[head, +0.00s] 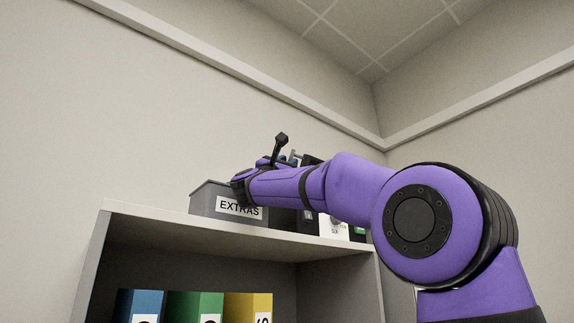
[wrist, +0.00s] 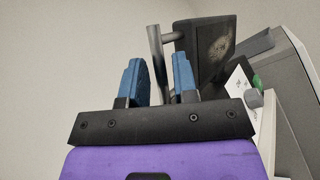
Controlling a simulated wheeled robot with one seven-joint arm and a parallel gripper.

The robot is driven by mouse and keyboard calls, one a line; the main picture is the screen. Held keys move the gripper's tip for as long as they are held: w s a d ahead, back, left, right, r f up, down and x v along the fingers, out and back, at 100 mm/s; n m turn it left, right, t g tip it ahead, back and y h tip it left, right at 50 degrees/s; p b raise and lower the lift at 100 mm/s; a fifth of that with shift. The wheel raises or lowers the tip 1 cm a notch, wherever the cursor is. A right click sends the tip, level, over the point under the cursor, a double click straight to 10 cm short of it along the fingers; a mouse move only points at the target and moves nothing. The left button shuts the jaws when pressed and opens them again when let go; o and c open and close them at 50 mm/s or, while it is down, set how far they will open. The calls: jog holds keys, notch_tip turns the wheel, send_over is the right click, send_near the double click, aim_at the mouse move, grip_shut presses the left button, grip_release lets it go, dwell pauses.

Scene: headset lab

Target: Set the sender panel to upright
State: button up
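In the wrist view a dark, tilted panel (wrist: 207,50) with a pale smudged patch stands just beyond the right finger. I take it for the sender panel. A grey rod (wrist: 157,62) rises to its left, joined by a short stub at the top. My gripper (wrist: 156,75) is open, its two blue fingers apart. The rod shows in the gap between them; I cannot tell whether it is between or behind the fingers. In the head view my gripper (head: 290,157) is small and partly hidden by my arm above the shelf top.
A grey bin (head: 203,200) labelled EXTRAS stands on the shelf unit's top (head: 160,214). A white labelled item (head: 333,228) stands to its right, partly behind my arm. Blue (head: 140,304), green (head: 195,304) and yellow (head: 248,304) binders stand below. The wall above is clear.

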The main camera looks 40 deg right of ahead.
grip_shut()
jog(key=shift+r+n+t, duration=0.1)
jog(key=shift+n+t, duration=0.3)
jog(key=shift+n, duration=0.1)
jog(key=shift+w+r+n+t+y, duration=0.2)
jog(key=shift+w+n+t+y, duration=0.3)
jog(key=shift+n+t+y, duration=0.75)
jog(key=shift+w+r+n+t+y, duration=0.2)
jog(key=shift+w+n+t+y, duration=0.45)
jog(key=shift+n, duration=1.25)
jog(key=shift+w+r+n+t+y, duration=0.2)
jog(key=shift+w+n+t+y, duration=0.15)
jog(key=shift+n+t+y, duration=0.9)
jog(key=shift+n+g+h, duration=0.25)
jog(key=shift+n+g, duration=0.15)
jog(key=shift+g, duration=0.05)
jog(key=shift+o, duration=1.5)
grip_release()
